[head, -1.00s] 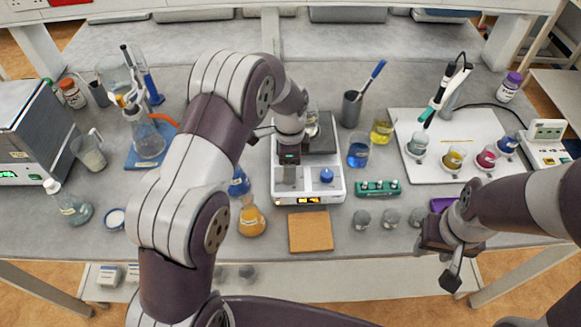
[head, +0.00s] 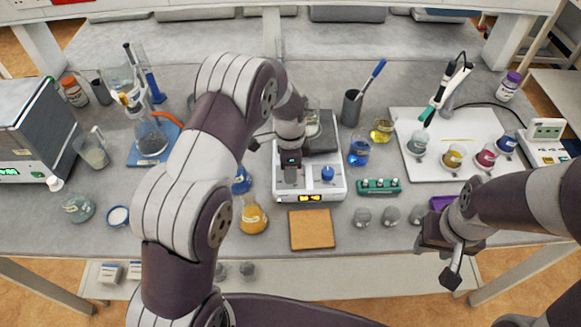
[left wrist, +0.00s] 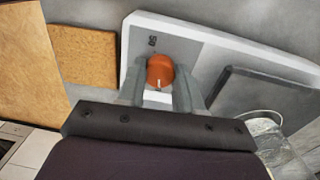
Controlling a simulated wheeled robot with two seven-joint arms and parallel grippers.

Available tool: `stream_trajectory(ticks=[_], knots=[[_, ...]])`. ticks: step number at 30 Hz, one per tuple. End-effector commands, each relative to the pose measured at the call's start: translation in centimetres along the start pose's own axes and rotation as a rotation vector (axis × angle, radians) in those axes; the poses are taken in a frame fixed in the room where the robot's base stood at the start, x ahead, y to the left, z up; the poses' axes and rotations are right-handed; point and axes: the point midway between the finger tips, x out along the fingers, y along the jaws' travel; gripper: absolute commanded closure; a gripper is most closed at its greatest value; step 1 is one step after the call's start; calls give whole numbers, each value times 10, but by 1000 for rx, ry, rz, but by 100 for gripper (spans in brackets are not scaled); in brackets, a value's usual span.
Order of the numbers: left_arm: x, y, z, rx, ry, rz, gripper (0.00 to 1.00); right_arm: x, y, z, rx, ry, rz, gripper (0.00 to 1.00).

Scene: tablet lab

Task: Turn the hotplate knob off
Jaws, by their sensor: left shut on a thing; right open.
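The hotplate (head: 335,189) is a white unit with a dark top plate, standing mid-table. Its orange knob (left wrist: 160,70) shows in the left wrist view, with a white mark toward the gripper. My left gripper (head: 290,177) is over the left of the control panel and hides this knob in the head view. In the left wrist view its fingers (left wrist: 164,88) are on both sides of the orange knob, shut on it. A blue knob (head: 327,174) is on the panel's right, and a small display (head: 310,198) is lit. My right gripper (head: 450,262) is open and empty at the table's front right.
A glass beaker (left wrist: 262,127) stands on the hotplate. A cork pad (head: 312,229) lies in front. An orange-filled flask (head: 253,219) is close on the left.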

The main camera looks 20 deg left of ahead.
Motion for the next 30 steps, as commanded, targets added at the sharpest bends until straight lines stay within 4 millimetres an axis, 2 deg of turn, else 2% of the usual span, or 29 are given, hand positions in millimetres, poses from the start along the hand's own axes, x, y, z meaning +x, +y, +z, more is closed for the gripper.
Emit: stream_trajectory(ticks=[8, 30], knots=[[-2, -1, 1, -189, 8, -3, 95, 1, 0, 0, 0, 0, 0, 57], [-3, 0, 0, -891, 39, -4, 95, 2, 0, 0, 0, 0, 0, 57]])
